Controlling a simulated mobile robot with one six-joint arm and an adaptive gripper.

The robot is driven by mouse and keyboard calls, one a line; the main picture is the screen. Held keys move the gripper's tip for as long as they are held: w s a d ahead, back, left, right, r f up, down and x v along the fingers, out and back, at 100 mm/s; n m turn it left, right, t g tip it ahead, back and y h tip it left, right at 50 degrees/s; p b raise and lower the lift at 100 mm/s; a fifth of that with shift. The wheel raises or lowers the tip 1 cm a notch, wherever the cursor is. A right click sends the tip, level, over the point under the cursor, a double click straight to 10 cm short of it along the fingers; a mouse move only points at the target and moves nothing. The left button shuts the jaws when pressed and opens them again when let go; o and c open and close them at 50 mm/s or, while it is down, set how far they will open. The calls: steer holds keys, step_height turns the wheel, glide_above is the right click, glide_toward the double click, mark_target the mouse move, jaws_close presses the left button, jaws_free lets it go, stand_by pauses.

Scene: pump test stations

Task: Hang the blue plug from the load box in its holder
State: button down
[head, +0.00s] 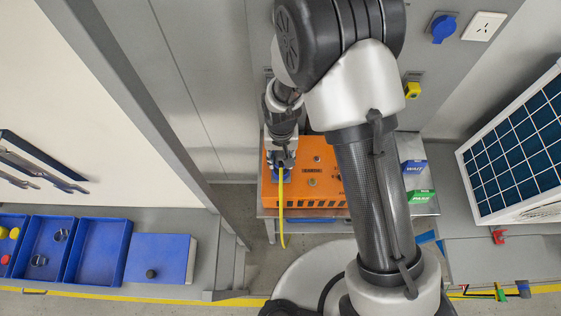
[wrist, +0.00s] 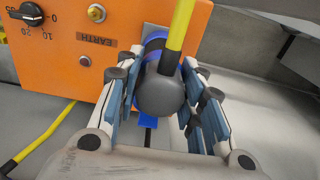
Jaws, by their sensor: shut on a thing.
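The blue plug (wrist: 160,88) has a dark grey rear body, blue rings and a yellow cable (wrist: 180,25). My gripper (wrist: 158,105) is shut on it in the wrist view, with a finger on each side. The plug is at the end of the orange load box (wrist: 85,40), close to its face; I cannot tell whether it is still seated in a socket. In the head view my gripper (head: 281,162) is over the left part of the load box (head: 325,190), and the yellow cable (head: 282,215) hangs down from it. I cannot clearly identify the holder.
A blue round fitting (head: 443,28) and a yellow fitting (head: 412,90) are on the grey wall, near a white socket (head: 484,26). A solar panel (head: 515,145) is at right, blue trays (head: 98,250) at left.

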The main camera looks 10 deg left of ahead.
steer(key=shift+r+p, duration=0.3)
steer(key=shift+r, duration=0.35)
steer(key=shift+w+d+f+b, duration=0.15)
steer(key=shift+d+b, duration=0.1)
steer(key=shift+b, duration=0.1)
steer(key=w+d+f+m+b, duration=0.1)
steer(key=d+b, duration=0.4)
steer(key=d, duration=0.2)
steer(key=w+d+f+b, duration=0.1)
steer(key=w+d+b, duration=0.1)
steer(key=d+b, duration=0.4)
steer(key=w+d+f+m+b, duration=0.1)
steer(key=d+f+b, duration=0.1)
steer(key=d+b, duration=0.4)
steer(key=shift+w+d+m, duration=0.15)
steer(key=shift+d, duration=0.8)
steer(key=shift+w+d+m, duration=0.1)
steer(key=shift+d+m, duration=0.05)
steer(key=shift+d, duration=0.75)
steer(key=shift+d+b, duration=0.3)
steer(key=shift+r, duration=0.1)
